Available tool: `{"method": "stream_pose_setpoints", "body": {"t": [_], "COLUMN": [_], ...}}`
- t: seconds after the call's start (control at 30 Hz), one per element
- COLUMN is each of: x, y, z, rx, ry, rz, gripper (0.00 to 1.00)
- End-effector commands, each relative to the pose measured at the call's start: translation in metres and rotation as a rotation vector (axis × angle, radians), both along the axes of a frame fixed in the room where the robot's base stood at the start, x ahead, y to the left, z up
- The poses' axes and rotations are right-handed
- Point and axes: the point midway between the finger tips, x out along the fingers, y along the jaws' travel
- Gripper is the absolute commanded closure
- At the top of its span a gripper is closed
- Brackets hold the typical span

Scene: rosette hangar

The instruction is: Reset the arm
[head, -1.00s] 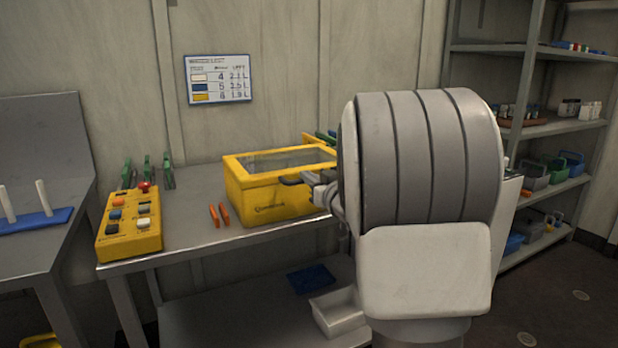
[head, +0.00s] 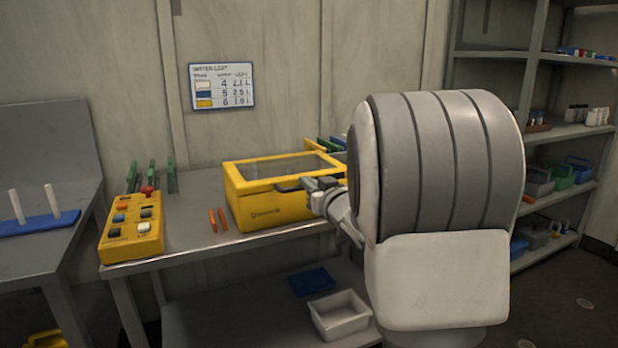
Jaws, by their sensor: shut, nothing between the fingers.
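My gripper (head: 308,184) is at the front of the yellow box with a clear lid (head: 262,207), close to the dark handle (head: 288,185) on its front edge. The fingers look shut, with nothing seen between them. I cannot tell whether they touch the handle. The lid of the box is down. My arm's large grey and white link hides the right end of the bench and part of the box's right side.
A yellow button box (head: 132,230) and two orange sticks (head: 218,219) lie on the metal bench (head: 190,207). A grey bin (head: 340,315) and a blue tray (head: 311,281) are on the lower shelf. Shelving (head: 545,128) stands at right.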

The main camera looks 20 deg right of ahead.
Motion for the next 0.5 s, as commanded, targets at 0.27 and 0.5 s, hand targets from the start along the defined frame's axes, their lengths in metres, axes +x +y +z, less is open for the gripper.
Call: {"method": "stream_pose_setpoints", "body": {"t": [0.27,0.5], "x": [-0.035,-0.046], "y": [0.000,0.001], "z": [-0.041,-0.053], "rx": [0.001,-0.001], "ry": [-0.002,-0.005], "rz": [0.000,0.002], "gripper": [1.00,1.00]}}
